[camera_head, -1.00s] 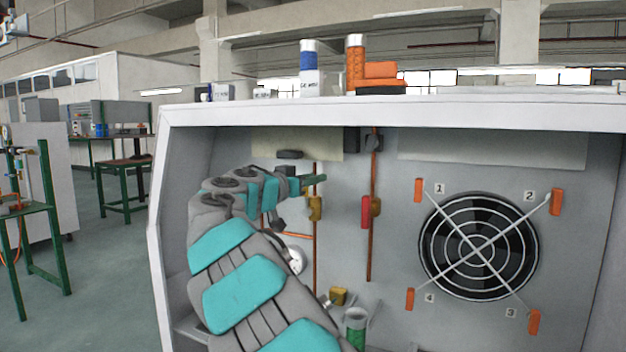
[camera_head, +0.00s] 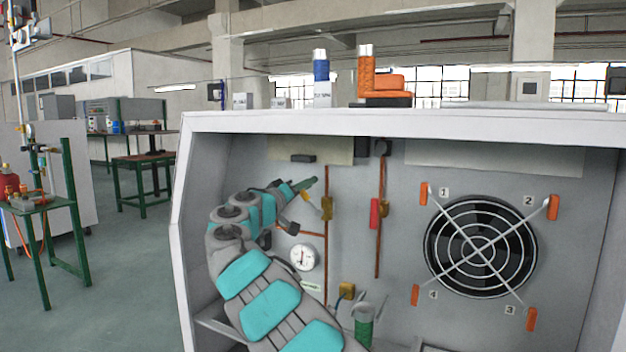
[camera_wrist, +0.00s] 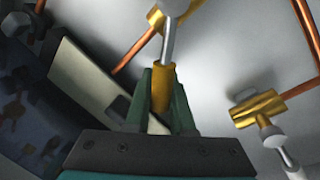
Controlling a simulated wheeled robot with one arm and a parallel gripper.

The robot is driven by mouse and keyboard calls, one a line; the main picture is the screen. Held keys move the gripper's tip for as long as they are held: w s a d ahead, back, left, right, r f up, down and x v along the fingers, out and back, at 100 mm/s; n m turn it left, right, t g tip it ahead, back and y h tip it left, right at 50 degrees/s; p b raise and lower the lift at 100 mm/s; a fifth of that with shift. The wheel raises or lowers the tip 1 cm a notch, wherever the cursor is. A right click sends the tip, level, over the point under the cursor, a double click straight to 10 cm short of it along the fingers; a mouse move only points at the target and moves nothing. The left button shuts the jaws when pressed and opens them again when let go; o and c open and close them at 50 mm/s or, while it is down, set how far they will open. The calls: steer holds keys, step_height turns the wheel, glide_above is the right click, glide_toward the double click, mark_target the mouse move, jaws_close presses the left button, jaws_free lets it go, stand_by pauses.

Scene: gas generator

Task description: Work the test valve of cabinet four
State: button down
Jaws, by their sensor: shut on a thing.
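The valve (camera_head: 327,207) is a brass body on the left copper pipe inside the open cabinet. In the wrist view its brass body (camera_wrist: 172,8) is at the top, with a metal lever running down to a yellow sleeve (camera_wrist: 162,88). My gripper (camera_wrist: 162,105) has its green fingers closed on either side of that sleeve. In the head view my gripper (camera_head: 308,186) is up and left of the valve body. My arm hides part of the left pipework. No label reading cabinet four is legible.
A second valve with a red handle (camera_head: 374,213) is on the pipe to the right. A gauge (camera_head: 303,257) sits below. A fan (camera_head: 481,247) with orange clips numbered 1 to 4 is at right. The cabinet's left wall (camera_head: 203,200) is close to my arm.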

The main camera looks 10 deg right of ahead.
steer(key=shift+w+a+f+n+t+y, duration=0.4)
steer(key=shift+f+n, duration=0.6)
steer(key=shift+n, duration=0.95)
steer(key=shift+w+a+f+n+t+y, duration=0.25)
steer(key=shift+a+f+n+t, duration=0.5)
steer(key=shift+n, duration=1.25)
steer(key=shift+w+a+f+n+t+y, duration=0.2)
steer(key=shift+w+f+n+y, duration=0.15)
steer(key=shift+f+n, duration=1.25)
steer(key=shift+r+n, duration=0.35)
steer(key=c, duration=0.8)
jaws_free()
steer(key=shift+o, duration=0.2)
steer(key=b+v, duration=0.1)
steer(key=v, duration=0.7)
steer(key=shift+d, duration=0.15)
